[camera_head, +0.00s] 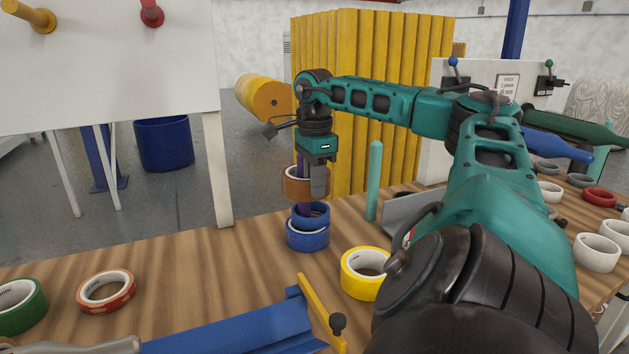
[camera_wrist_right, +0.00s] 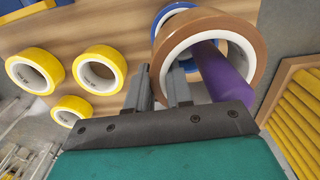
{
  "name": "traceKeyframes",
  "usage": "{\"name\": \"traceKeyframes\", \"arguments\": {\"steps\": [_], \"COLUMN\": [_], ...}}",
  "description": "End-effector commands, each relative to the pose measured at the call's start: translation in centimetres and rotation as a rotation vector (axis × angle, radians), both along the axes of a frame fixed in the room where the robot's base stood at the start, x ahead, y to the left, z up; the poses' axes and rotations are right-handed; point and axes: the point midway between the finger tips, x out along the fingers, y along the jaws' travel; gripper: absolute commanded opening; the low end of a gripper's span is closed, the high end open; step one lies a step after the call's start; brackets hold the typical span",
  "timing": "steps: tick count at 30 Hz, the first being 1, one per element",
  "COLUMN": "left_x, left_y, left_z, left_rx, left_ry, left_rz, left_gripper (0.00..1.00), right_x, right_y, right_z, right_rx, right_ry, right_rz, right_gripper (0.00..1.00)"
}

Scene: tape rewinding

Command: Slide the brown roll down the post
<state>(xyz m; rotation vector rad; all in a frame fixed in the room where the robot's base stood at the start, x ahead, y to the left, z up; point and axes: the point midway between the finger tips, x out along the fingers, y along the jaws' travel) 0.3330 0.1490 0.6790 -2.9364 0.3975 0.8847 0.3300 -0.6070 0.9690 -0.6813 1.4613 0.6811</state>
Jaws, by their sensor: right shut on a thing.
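The brown roll (camera_head: 293,188) is around the purple post, above two blue rolls (camera_head: 308,239) stacked at the post's lower part. A gap separates the brown roll from the upper blue roll. My right gripper (camera_head: 318,188) points down and is shut on the brown roll's wall. In the right wrist view, the fingers (camera_wrist_right: 160,88) meet the near wall of the brown roll (camera_wrist_right: 202,20). The purple post (camera_wrist_right: 222,76) passes through the roll's opening. My left gripper is not in view.
A teal post (camera_head: 374,182) stands right of the purple one. A yellow roll (camera_head: 350,283) and a blue tape dispenser (camera_head: 235,333) are on the wooden table at the front. Orange (camera_head: 97,303) and green rolls (camera_head: 30,318) lie at left. The table's middle left is clear.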

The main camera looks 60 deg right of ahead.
Motion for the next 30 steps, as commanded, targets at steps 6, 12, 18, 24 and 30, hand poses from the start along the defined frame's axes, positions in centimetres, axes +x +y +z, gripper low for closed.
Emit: {"name": "traceKeyframes", "arguments": {"steps": [6,12,18,24,30], "left_x": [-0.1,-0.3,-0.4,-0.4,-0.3], "left_y": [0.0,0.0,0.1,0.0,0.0], "left_z": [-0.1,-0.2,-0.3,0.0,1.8], "left_rx": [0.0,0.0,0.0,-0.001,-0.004], "left_ry": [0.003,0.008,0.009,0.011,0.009], "left_rz": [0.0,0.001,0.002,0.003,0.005], "left_gripper": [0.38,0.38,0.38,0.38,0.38], "right_x": [0.0,0.0,0.0,0.0,0.1], "right_y": [0.0,0.0,0.0,0.0,0.0], "right_z": [0.1,0.1,0.0,0.6,4.1], "right_rx": [-0.001,-0.001,-0.001,0.001,0.0], "right_ry": [-0.001,-0.001,-0.001,-0.001,-0.001], "right_rz": [0.0,0.0,0.0,0.0,0.0], "right_gripper": [0.24,0.43,0.5,0.5,0.5]}}
